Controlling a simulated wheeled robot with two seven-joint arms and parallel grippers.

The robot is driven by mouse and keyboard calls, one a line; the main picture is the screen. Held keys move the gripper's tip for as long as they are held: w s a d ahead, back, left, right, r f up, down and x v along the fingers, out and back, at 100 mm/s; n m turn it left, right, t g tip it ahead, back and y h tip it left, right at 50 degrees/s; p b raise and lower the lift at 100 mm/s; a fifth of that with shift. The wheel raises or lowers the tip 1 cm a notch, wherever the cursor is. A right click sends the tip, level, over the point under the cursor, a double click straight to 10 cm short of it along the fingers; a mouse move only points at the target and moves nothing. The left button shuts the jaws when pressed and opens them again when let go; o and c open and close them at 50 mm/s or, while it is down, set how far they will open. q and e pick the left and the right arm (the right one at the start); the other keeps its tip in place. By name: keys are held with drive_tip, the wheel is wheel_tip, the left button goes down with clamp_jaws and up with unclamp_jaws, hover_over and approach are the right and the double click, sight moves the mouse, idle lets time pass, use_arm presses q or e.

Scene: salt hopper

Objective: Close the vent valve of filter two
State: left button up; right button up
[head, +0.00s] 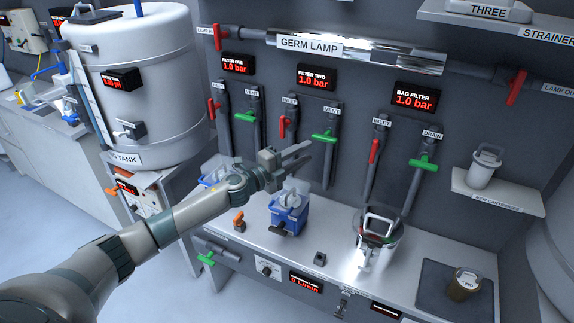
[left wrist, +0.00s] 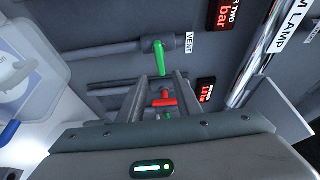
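Filter two's vent valve has a green handle (head: 324,136), lying crosswise to its grey vertical pipe below the FILTER TWO display (head: 316,77). In the left wrist view the green handle (left wrist: 160,58) shows beside the VENT label, ahead of my fingers. My left gripper (head: 309,152) is open and empty, below and slightly left of the green handle in the head view, apart from it. In the left wrist view a red handle (left wrist: 165,98) shows through the gap between the fingers (left wrist: 162,90). My right gripper is in neither view.
Filter two's red inlet handle (head: 283,126) is just left of the vent. The bag filter's green drain handle (head: 423,163) is to the right. A blue housing (head: 290,215) and a metal vessel (head: 380,232) stand on the bench below. The germ lamp (head: 370,52) runs above.

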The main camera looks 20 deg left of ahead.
use_arm(q)
drive_tip(key=b+v, duration=0.1)
drive_tip(key=v, duration=0.5)
idle(0.5)
